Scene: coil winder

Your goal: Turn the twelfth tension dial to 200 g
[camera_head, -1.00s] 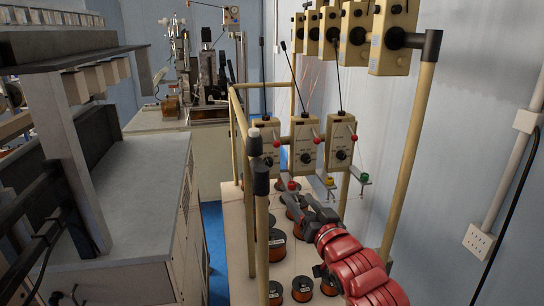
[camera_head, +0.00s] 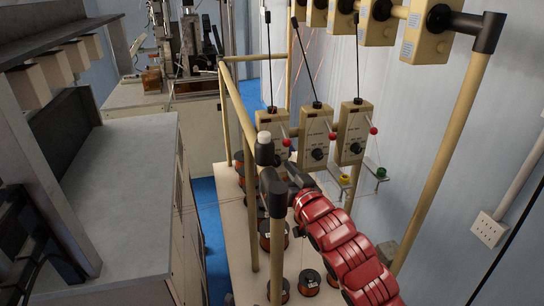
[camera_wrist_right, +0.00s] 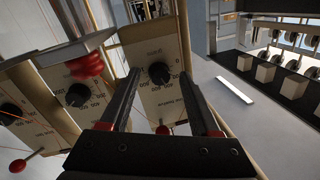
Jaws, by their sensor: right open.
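Three cream tension units hang from the lower rail in the head view, each with a black dial: left (camera_head: 271,145), middle (camera_head: 317,154) and right (camera_head: 355,148). I cannot tell by number which is the twelfth. My right gripper (camera_head: 288,174) is low in front of the left unit, partly behind a post. In the right wrist view the open, empty right gripper (camera_wrist_right: 165,92) points at a unit upside down in the picture. Its black dial (camera_wrist_right: 159,73) shows between the two fingers, apparently untouched. The dial's setting is too small to read. My left gripper is out of view.
A wooden frame with a near post (camera_head: 277,250) stands close to my right arm. Copper wire spools (camera_head: 309,282) sit on the board below. Red-knobbed levers (camera_head: 373,131) stick out beside the units. A grey cabinet (camera_head: 120,200) is at left.

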